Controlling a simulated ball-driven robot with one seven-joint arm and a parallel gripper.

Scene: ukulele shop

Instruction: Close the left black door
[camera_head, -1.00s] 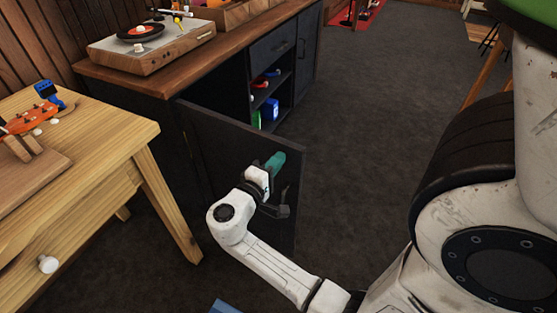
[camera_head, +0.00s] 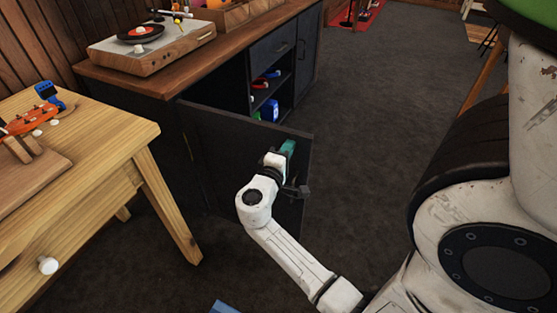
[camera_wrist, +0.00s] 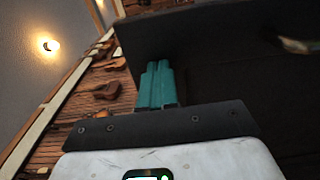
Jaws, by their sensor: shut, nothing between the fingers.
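The left black door (camera_head: 222,141) of the dark cabinet stands swung open, its hinge side near the wooden table and its free edge out over the floor. My gripper (camera_head: 288,147) is at the door's face near its free edge, with teal fingers shut and empty. In the wrist view the teal fingers (camera_wrist: 155,84) lie together, close against or touching the dark door panel (camera_wrist: 200,38); exact contact cannot be told. A blurred handle-like piece (camera_wrist: 298,46) shows at the right of that panel.
The dark cabinet (camera_head: 272,50) has open shelves with colourful items and a right door that is shut. A turntable (camera_head: 150,45) stands on its top. A light wooden table (camera_head: 95,190) stands close at the left. The grey floor (camera_head: 400,80) to the right is clear.

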